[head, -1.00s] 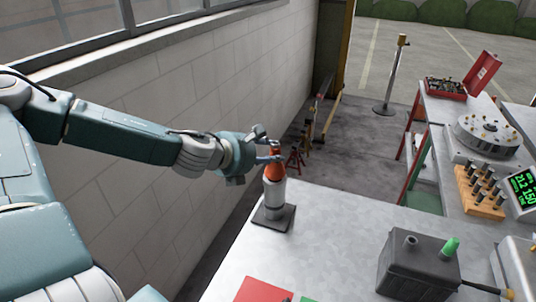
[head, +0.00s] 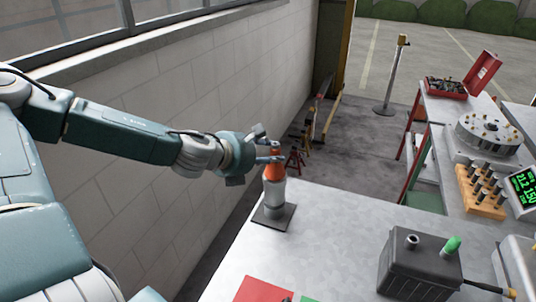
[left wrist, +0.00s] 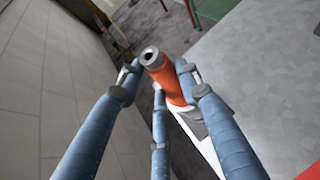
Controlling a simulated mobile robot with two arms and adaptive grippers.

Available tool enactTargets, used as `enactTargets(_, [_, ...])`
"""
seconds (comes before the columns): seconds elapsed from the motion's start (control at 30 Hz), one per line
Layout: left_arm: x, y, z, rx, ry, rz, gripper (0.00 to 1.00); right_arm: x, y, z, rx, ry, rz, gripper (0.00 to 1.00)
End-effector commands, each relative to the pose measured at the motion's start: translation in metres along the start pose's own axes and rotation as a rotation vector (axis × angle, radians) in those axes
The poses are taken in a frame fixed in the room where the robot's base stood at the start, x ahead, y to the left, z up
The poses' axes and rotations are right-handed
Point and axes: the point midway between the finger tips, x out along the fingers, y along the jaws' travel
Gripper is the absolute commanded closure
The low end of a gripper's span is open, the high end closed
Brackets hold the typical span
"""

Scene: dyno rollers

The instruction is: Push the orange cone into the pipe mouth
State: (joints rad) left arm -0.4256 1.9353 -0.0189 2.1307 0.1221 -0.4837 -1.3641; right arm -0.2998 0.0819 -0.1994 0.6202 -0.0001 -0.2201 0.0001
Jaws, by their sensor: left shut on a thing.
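I cannot tell how deep the cone sits in the cylinder. My right gripper is out of view.
A block wall (head: 130,160) runs close along the left. On the metal table (head: 335,225) are a dark grey box (head: 415,268) with a green knob and a red sheet (head: 262,291). A side bench at right holds a round dial and a peg block (head: 480,195).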

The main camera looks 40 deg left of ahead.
Motion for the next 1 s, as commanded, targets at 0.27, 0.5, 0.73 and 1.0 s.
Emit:
enactTargets(0.27, [0.0025,-0.0002,-0.0036,0.001,-0.002,0.0,0.93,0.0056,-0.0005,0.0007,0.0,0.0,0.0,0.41])
enactTargets(0.5, [0.0029,-0.0002,-0.0043,0.001,-0.001,0.0,0.44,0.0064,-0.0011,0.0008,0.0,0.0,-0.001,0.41])
enactTargets(0.73, [0.003,-0.0002,-0.0055,0.0,0.001,0.0,0.44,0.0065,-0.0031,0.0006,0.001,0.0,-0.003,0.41])
enactTargets(1.0, [-0.0062,-0.0002,-0.0028,0.003,-0.003,0.0,0.44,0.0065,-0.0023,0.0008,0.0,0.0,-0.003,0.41])
